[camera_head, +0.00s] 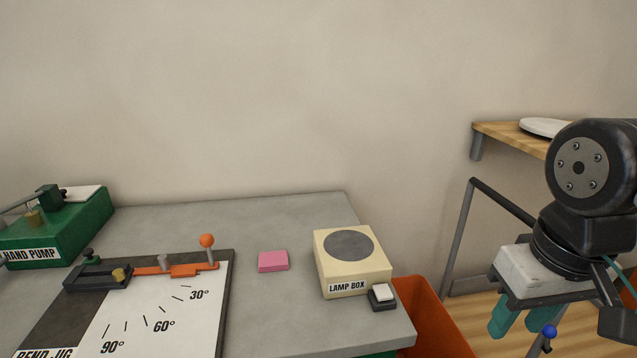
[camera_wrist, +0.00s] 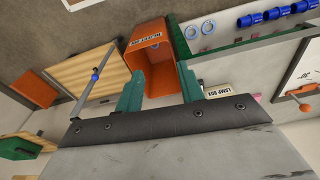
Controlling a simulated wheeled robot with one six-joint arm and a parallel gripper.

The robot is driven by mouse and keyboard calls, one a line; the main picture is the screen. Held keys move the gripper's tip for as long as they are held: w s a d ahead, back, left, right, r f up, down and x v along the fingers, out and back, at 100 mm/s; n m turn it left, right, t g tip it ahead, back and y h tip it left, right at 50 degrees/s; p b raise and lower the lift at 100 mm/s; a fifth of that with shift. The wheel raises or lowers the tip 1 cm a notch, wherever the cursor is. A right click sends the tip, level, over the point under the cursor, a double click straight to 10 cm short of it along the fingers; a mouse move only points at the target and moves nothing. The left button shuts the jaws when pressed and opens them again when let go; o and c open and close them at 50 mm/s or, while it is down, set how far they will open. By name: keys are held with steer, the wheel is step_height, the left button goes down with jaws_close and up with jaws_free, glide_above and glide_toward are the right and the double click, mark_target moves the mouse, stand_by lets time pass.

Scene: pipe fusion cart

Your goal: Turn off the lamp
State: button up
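The lamp box (camera_head: 378,260) is a cream box with a dull grey disc (camera_head: 348,245) on top. It stands at the right end of the grey bench in the head view, and I see no glow from the disc. A small black switch with a white rocker (camera_head: 383,293) sits at its front right corner. Part of the lamp box's label shows in the wrist view (camera_wrist: 218,91), beside the right finger. My gripper (camera_head: 521,322) has teal fingers, spread apart and empty. It is right of the bench, well away from the switch. It also shows in the wrist view (camera_wrist: 160,70).
An orange bin (camera_head: 431,318) stands just right of the bench, between the lamp box and my gripper. A pink block (camera_head: 273,261), a bend jig (camera_head: 232,290) and a green hand pump (camera_head: 75,228) lie to the left. A wooden shelf (camera_head: 505,135) is behind my arm.

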steer(key=shift+o, duration=0.8)
steer(key=n+g, duration=0.1)
glide_above(383, 290)
step_height(383, 290, down, 9)
steer(key=shift+r, duration=0.15)
step_height(383, 290, down, 7)
steer(key=shift+f, duration=0.2)
